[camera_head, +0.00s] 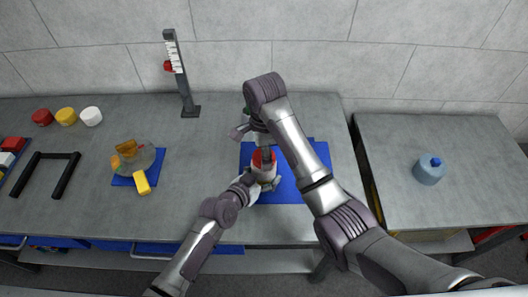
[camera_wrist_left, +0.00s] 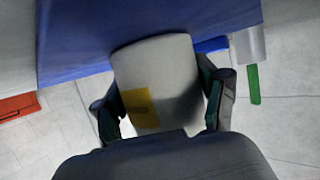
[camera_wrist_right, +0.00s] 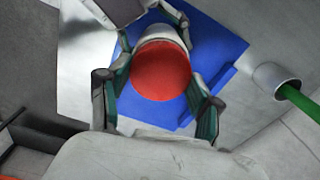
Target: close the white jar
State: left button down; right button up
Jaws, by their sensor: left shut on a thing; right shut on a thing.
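The white jar (camera_head: 265,172) stands upright on the blue mat (camera_head: 296,187) on the middle bench. In the left wrist view, the jar (camera_wrist_left: 165,65) shows a yellow label (camera_wrist_left: 139,107). My left gripper (camera_head: 261,183) is shut on its body from the front. A red lid (camera_wrist_right: 160,70) is at the jar's mouth, and the white wall shows just beyond it in the right wrist view. My right gripper (camera_wrist_right: 158,80) is shut on the lid from above. Whether the lid is seated on the rim or just above it, I cannot tell.
Red (camera_head: 42,117), yellow (camera_head: 66,116) and white (camera_head: 91,116) round pieces stand at the back left. A dark post with a scale (camera_head: 184,75) stands behind. A holder with a green rod (camera_wrist_right: 270,77) is near the jar.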

jog(key=o, duration=0.7)
jog(key=shift+c, duration=0.2)
jog(key=shift+c, duration=0.4)
